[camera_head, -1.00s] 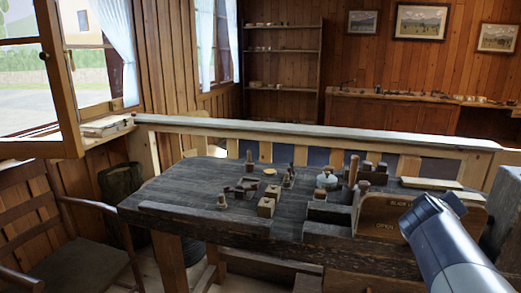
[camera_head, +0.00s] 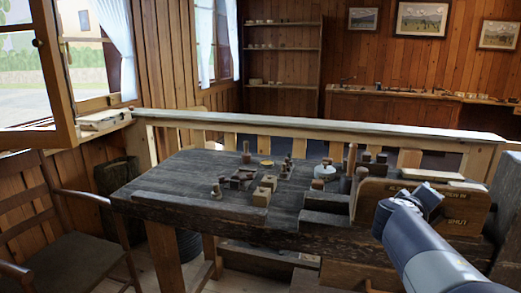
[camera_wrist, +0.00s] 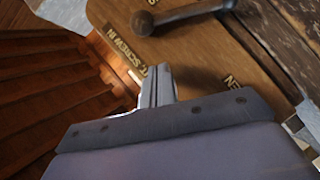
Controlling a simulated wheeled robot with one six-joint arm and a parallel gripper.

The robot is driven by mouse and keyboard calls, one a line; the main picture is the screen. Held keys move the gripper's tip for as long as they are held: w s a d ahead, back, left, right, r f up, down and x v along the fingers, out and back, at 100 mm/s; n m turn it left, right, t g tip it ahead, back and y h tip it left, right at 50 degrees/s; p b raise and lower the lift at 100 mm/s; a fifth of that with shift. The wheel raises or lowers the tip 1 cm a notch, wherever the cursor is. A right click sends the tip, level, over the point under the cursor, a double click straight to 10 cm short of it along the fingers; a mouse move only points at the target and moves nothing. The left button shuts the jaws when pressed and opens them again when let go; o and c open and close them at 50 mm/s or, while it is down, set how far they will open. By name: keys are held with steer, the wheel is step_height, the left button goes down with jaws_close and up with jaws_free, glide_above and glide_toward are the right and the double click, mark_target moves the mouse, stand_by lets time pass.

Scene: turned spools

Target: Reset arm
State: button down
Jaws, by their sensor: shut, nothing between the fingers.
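My gripper (camera_wrist: 157,86) is shut and empty in the wrist view, its fingertips close together in front of a wooden board (camera_wrist: 105,15) with pale lettering. In the head view my arm reaches in from the lower right, in front of that board (camera_head: 480,212), whose right part reads "SHUT". A dark, round-ended handle (camera_wrist: 180,14) lies across the board in the wrist view. I cannot tell whether the fingertips touch the board.
A dark plank workbench (camera_head: 165,180) holds small turned pieces, wooden blocks (camera_head: 262,196) and upright pegs (camera_head: 350,160). A chair (camera_head: 75,240) stands at the left. A pale railing (camera_head: 300,126) runs behind the bench. The bench's left part is mostly clear.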

steer(key=shift+a, duration=0.25)
stand_by(0.3)
